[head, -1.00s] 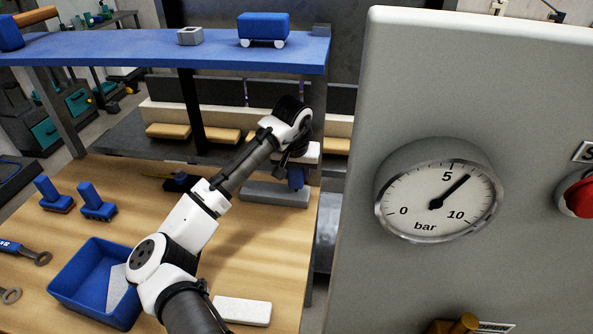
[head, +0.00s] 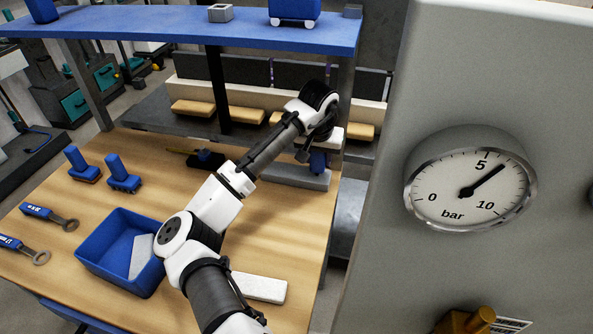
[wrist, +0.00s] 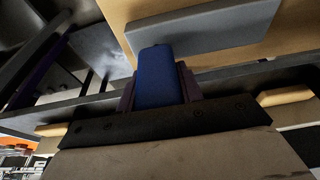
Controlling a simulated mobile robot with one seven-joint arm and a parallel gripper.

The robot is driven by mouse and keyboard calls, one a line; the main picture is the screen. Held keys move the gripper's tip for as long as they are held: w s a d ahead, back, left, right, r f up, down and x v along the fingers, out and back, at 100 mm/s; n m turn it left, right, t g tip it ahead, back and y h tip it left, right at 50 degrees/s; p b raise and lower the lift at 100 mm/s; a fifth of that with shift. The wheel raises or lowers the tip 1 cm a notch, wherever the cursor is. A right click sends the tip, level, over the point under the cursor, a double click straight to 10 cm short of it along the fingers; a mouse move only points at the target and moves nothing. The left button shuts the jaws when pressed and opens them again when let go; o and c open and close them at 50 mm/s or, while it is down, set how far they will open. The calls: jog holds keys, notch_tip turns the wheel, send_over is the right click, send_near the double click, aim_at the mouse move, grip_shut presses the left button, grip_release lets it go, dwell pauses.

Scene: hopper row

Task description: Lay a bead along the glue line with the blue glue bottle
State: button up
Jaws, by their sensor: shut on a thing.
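My gripper (wrist: 157,88) is shut on the blue glue bottle (wrist: 155,75), which sits between its two dark fingers in the wrist view. In the head view the bottle (head: 318,160) hangs below the white end of my arm, at the right end of a grey block (head: 285,175) on the bench's back right. The grey block also shows in the wrist view (wrist: 205,28), beyond the bottle. I cannot tell whether the bottle touches the block. I cannot make out a glue line or a bead.
A blue shelf (head: 180,30) runs above the bench. A blue bin (head: 120,250) and a pale block (head: 260,288) lie near my arm. Two blue-handled tools (head: 121,172) stand at left. A grey cabinet with a gauge (head: 470,185) closes off the right side.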

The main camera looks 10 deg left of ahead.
jog(key=shift+a+p, duration=0.35)
jog(key=shift+a, duration=1.95)
jog(key=shift+a+p, duration=0.4)
jog(key=shift+a, duration=1.85)
jog(key=shift+a, duration=0.1)
jog(key=shift+a, duration=1.25)
jog(key=shift+r+p, duration=0.1)
jog(key=shift+p, duration=0.2)
jog(key=shift+r+p, duration=0.8)
jog(key=shift+r, duration=0.1)
